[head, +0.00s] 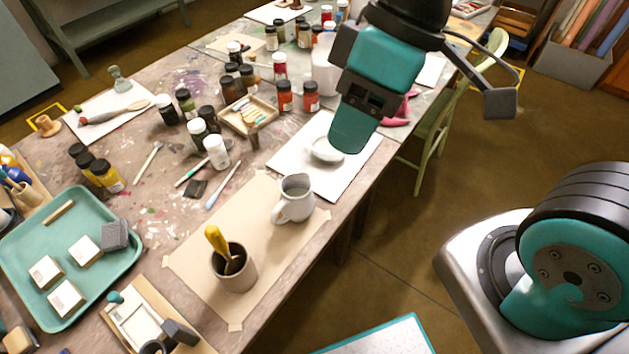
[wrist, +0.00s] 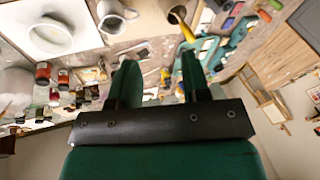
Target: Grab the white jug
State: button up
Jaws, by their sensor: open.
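The white jug (head: 294,203) stands upright on brown paper near the table's front edge, with its handle toward the lower left in the head view. In the wrist view the jug (wrist: 112,16) shows at the top edge, partly cut off. My gripper (head: 352,138) is up and to the right of the jug in the head view, in front of a white dish, and apart from the jug. In the wrist view my gripper (wrist: 157,65) has its two teal fingers spread, with nothing between them.
A brown cup (head: 233,272) with a yellow-handled tool stands close below the jug. The white dish (head: 325,150) lies on white paper (head: 296,160) above it. Several paint bottles and a wooden box (head: 248,115) lie behind. A teal tray (head: 70,225) is at left.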

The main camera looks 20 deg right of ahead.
jog(key=w+a+f+n+g+b, duration=0.1)
jog(key=w+a+f+n+b, duration=0.15)
jog(key=w+f+n, duration=0.5)
jog(key=n+g+b, duration=0.1)
jog(key=n+b, duration=0.1)
jog(key=n, duration=0.6)
send_near(277, 209)
jog(key=x, duration=0.4)
jog(key=shift+w+a+f+p, duration=0.15)
jog(key=shift+a+f+p, duration=0.15)
jog(key=shift+h, duration=0.3)
jog(key=shift+s+p+x, duration=0.2)
jog(key=shift+p+x, duration=0.1)
jog(key=shift+x, duration=2.85)
jog(key=shift+c, duration=0.3)
jog(key=shift+r, duration=0.1)
grip_shut()
